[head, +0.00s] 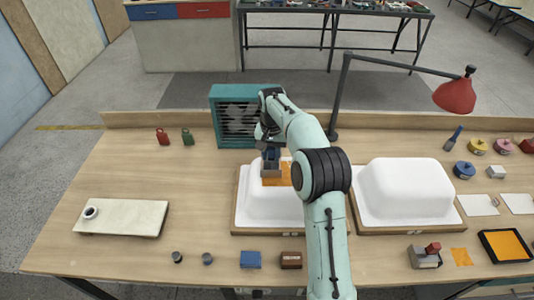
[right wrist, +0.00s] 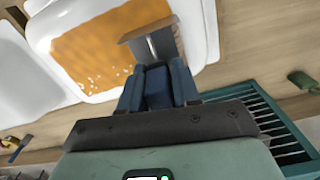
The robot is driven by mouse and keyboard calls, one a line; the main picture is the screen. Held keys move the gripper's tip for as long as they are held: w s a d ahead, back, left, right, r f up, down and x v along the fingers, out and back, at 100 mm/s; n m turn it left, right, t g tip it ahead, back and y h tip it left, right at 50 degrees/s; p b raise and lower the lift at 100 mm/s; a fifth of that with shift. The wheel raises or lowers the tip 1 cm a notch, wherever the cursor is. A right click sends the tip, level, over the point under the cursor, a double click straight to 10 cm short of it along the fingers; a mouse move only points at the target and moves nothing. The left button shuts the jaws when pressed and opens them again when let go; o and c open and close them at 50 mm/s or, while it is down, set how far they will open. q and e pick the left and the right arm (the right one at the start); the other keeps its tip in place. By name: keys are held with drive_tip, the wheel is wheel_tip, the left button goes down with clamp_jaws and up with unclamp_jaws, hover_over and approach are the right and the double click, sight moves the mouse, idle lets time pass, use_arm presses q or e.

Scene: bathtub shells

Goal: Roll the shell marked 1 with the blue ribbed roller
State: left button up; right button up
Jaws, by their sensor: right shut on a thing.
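Two white bathtub shells sit on wooden boards, a left shell (head: 258,205) and a right shell (head: 408,188). No number is legible on either. The left shell carries an orange patch (head: 285,178), partly hidden by my right arm; in the right wrist view the patch (right wrist: 105,55) shows pale specks at its lower left. My right gripper (head: 271,153) is over this shell, shut on a blue-handled tool (right wrist: 157,85). The tool has a metal rod and a flat-looking brownish head at the patch; I cannot tell whether it is ribbed or touching. My left gripper is out of view.
A teal fan-like box (head: 228,125) stands behind the left shell. A red lamp (head: 455,95) arches over the back right. Another blue-handled tool (head: 453,138), small pots and an orange tray (head: 507,245) are at right. The left table has free room around a pale slab (head: 135,217).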

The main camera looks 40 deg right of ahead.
drive_tip(key=shift+s+d+f, duration=0.1)
drive_tip(key=shift+s+d, duration=1.05)
drive_tip(key=shift+d, duration=0.2)
drive_tip(key=shift+s+d+f, duration=0.1)
drive_tip(key=shift+s+d, duration=1.05)
drive_tip(key=shift+d, duration=0.15)
drive_tip(key=shift+s+d+r, duration=0.1)
drive_tip(key=shift+s+d, duration=1.55)
drive_tip(key=shift+d, duration=0.3)
drive_tip(key=shift+s+d+r, duration=0.1)
drive_tip(key=shift+s+d, duration=1.55)
drive_tip(key=shift+d, duration=0.3)
drive_tip(key=shift+w+a, duration=1.25)
drive_tip(key=shift+a, duration=0.15)
drive_tip(key=shift+w+a+f, duration=0.1)
drive_tip(key=shift+w+a, duration=0.75)
drive_tip(key=shift+a, duration=0.2)
drive_tip(key=shift+w+a+f, duration=0.1)
drive_tip(key=shift+w+a, duration=0.7)
drive_tip(key=shift+a, duration=0.25)
drive_tip(key=shift+w+a, duration=0.85)
drive_tip(key=shift+a, duration=0.2)
drive_tip(key=shift+w+a+r, duration=0.1)
drive_tip(key=shift+w+a, duration=1.4)
drive_tip(key=shift+a, duration=0.25)
drive_tip(key=shift+w+a, duration=1.5)
drive_tip(key=shift+a, duration=0.25)
drive_tip(key=shift+r, duration=0.1)
wheel_tip(320, 180, up, 6)
